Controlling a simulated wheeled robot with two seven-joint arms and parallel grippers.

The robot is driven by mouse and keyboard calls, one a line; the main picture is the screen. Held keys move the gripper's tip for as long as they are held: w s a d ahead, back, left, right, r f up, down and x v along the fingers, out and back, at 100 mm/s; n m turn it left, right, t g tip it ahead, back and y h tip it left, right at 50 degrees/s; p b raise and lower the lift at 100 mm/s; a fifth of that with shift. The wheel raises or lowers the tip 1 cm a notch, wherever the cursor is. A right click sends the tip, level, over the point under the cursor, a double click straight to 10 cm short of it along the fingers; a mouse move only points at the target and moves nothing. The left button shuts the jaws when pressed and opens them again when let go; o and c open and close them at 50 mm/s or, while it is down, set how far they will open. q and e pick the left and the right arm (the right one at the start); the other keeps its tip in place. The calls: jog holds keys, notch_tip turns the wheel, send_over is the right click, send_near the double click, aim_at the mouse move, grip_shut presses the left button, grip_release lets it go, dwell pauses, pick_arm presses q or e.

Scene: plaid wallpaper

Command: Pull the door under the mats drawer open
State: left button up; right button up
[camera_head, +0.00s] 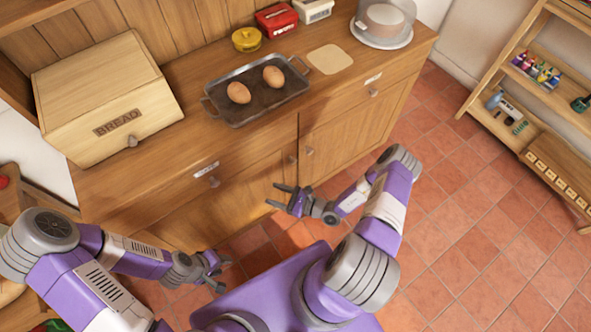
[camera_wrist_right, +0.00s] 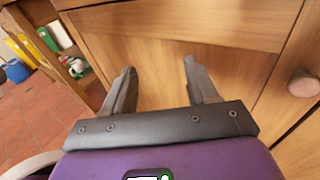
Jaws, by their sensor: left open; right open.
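A wooden cabinet (camera_head: 255,140) has two labelled drawers above two doors; the labels are too small to read. The left drawer (camera_head: 240,165) and right drawer (camera_head: 345,98) are shut, as are the left door (camera_head: 240,200) and right door (camera_head: 345,135). The door knobs (camera_head: 292,159) (camera_head: 309,151) sit close together by the middle seam. My right gripper (camera_head: 277,195) is open and empty in front of the left door, below its knob. In the right wrist view its fingers (camera_wrist_right: 160,68) face the door panel, with a knob (camera_wrist_right: 303,83) to their right. My left gripper (camera_head: 222,274) is open and empty, lower left.
A shelf (camera_head: 540,90) stands at right. The tiled floor (camera_head: 460,220) between is clear.

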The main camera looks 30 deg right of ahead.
aim_at(294, 163)
jog(key=w+d+f+m+t+h+b, duration=0.1)
jog(key=d+f+m+t+h, duration=0.15)
jog(key=d+h, duration=0.35)
jog(key=w+d+f+m+t+h, duration=0.1)
jog(key=d+f+m+t+h, duration=0.2)
jog(key=d, duration=0.4)
jog(key=shift+m+g, duration=0.35)
jog(key=shift+m, duration=0.3)
jog(key=w+b, duration=0.1)
jog(key=w, duration=0.2)
jog(key=w+r+b, duration=0.1)
jog(key=w, duration=0.2)
jog(key=shift+r, duration=0.1)
jog(key=shift+w+r, duration=0.1)
jog(key=shift+w, duration=0.55)
grip_shut()
